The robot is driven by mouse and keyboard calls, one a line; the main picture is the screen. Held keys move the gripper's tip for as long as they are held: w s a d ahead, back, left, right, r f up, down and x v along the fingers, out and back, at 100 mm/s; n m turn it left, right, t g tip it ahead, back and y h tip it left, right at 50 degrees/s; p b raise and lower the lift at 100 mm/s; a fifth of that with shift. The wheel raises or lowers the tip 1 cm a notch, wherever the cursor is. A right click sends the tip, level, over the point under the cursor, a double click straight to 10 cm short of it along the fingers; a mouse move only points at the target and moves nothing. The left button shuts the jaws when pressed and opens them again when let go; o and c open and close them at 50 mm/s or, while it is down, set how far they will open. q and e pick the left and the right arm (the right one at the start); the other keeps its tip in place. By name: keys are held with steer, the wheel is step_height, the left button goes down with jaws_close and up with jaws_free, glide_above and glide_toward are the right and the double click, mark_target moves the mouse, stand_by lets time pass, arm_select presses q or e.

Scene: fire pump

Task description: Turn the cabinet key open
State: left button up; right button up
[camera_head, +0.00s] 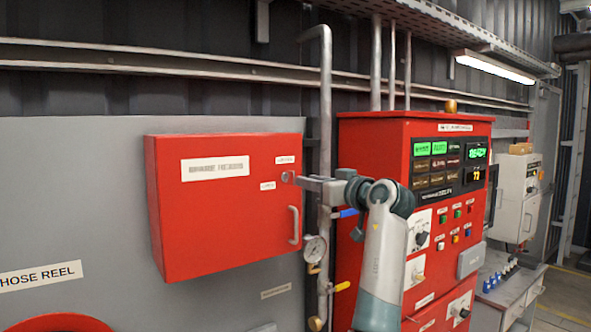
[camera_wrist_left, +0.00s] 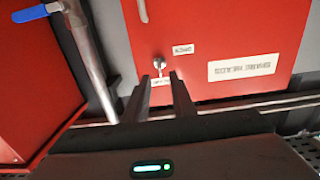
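The red cabinet (camera_head: 220,235) hangs on the grey wall panel, with its door shut and a grey handle (camera_head: 293,225) at the right. The small metal cabinet key (camera_wrist_left: 159,64) sits in the lock on the door, and its end also shows in the head view (camera_head: 287,176). My left gripper (camera_head: 302,181) reaches to the door's right edge. In the left wrist view, which is upside down, its two fingers (camera_wrist_left: 160,77) are apart, with the key just ahead of and between the tips. Contact with the key cannot be told. My right gripper is out of view.
The red pump control panel (camera_head: 375,140) stands farther right. The wall left of the cabinet is clear.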

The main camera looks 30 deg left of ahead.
mark_target(292, 176)
arm_select(q)
steer(key=p+x, duration=0.3)
steer(key=x, duration=0.4)
jaws_close()
